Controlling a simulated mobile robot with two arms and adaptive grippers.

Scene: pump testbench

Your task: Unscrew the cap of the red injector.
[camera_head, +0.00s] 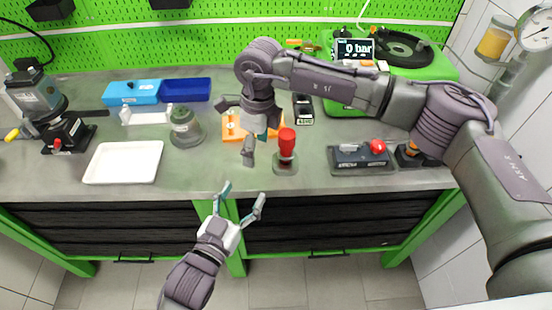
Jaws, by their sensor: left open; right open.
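The red injector (287,140) stands upright on the bench in a small grey holder (285,167), right of centre. I cannot make out the seam between its cap and body. My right gripper (238,131) is open and hangs over the bench just left of the injector, apart from it, in front of an orange tray. My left gripper (243,192) is open and empty, in front of the bench's front edge, lower and to the left of the injector.
A white tray (123,162) and a grey-green round part (186,126) lie to the left. A black device with a red knob (377,146) stands right of the injector. The green pump tester (440,75) is at the back right. My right arm spans above the bench's right half.

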